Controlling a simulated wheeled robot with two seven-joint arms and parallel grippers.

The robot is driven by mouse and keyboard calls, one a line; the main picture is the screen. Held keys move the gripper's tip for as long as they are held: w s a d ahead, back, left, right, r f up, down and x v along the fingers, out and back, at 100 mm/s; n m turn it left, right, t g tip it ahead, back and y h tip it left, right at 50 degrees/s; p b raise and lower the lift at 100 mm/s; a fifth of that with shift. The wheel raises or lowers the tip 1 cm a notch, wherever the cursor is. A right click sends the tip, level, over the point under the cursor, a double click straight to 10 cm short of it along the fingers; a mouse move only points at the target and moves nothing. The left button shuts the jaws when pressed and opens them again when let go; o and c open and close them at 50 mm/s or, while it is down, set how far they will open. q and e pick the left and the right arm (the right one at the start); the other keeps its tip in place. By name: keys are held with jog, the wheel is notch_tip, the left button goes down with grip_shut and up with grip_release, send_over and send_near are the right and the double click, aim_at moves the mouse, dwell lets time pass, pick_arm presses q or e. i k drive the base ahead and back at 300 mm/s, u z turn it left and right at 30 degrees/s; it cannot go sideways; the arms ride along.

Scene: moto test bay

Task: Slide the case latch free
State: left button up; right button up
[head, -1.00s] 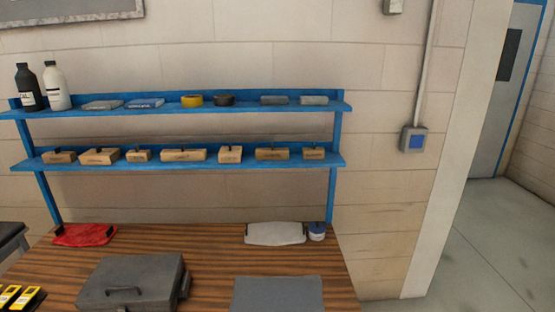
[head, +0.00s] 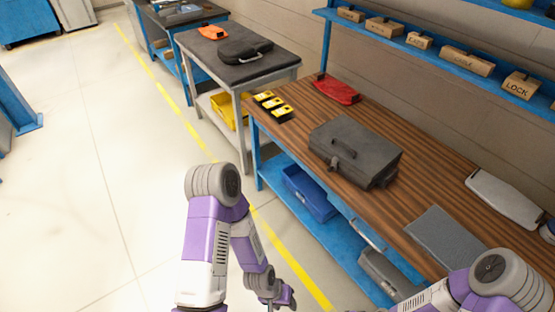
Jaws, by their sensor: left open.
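A dark grey case (head: 362,140) lies closed on the wooden bench, with a black handle on its lid. A small dark fitting (head: 335,164) shows on its near side; I cannot tell whether this is the latch or how it is set. My left gripper (head: 277,304) is at the bottom edge of the head view, below and in front of the bench, well apart from the case. It is open and its tips are partly cut off. My right arm comes in at the bottom right; its gripper is out of view.
Open floor (head: 90,180) lies to the left.

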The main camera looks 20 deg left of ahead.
aim_at(334, 166)
jog(key=u, duration=0.5)
jog(key=i, duration=0.95)
jog(key=z, duration=0.35)
